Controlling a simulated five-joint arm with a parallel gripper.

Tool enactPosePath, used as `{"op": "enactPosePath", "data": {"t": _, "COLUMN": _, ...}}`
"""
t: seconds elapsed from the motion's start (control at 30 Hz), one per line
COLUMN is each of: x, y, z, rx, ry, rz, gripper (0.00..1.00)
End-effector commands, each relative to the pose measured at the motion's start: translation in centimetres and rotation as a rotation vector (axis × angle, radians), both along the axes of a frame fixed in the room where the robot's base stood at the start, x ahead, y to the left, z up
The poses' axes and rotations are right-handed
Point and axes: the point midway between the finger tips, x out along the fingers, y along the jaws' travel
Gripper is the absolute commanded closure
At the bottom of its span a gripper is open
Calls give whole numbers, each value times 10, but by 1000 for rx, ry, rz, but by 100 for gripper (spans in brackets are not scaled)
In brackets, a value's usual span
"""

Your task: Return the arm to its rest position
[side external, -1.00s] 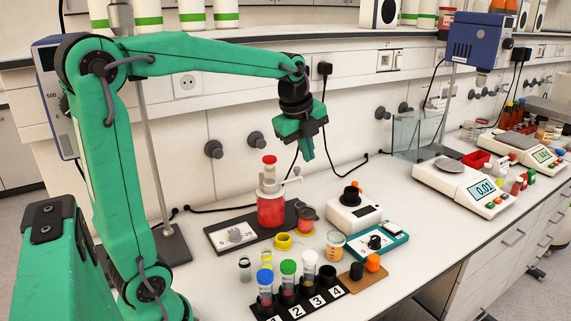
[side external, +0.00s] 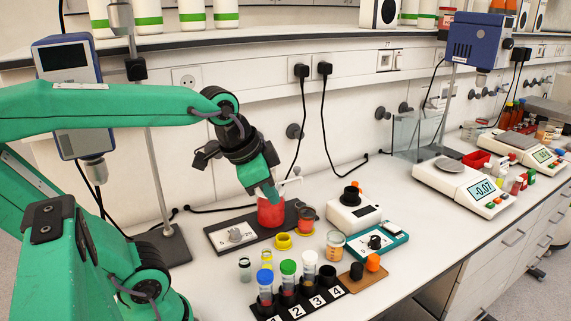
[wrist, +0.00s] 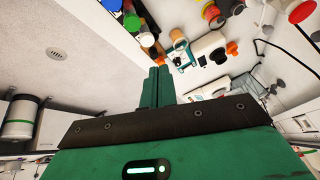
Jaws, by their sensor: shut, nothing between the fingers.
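My green gripper (side external: 273,191) is shut and empty in the side external view. It hangs over the back of the bench, in front of the red-filled bottle (side external: 271,212) in this picture, and hides the bottle's upper part. I cannot tell whether they touch. In the wrist view the two green fingers of my gripper (wrist: 158,84) lie together with nothing between them. My arm is folded back toward the left, with the elbow bent and the upper arm leaning back.
A rack of numbered tubes (side external: 297,301) with coloured caps stands at the front. A stand with a blue-grey unit (side external: 67,90) is behind my arm.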

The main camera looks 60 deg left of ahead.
Motion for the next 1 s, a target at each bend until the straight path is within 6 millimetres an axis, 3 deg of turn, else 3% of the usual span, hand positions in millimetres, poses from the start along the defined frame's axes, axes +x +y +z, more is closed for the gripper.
{"op": "enactPosePath", "data": {"t": 0.33, "x": -31, "y": -12, "z": -18, "rx": -159, "ry": -40, "rz": 268, "gripper": 100}}
{"op": "enactPosePath", "data": {"t": 1.0, "x": -34, "y": -13, "z": -20, "rx": -176, "ry": -42, "rz": 297, "gripper": 100}}
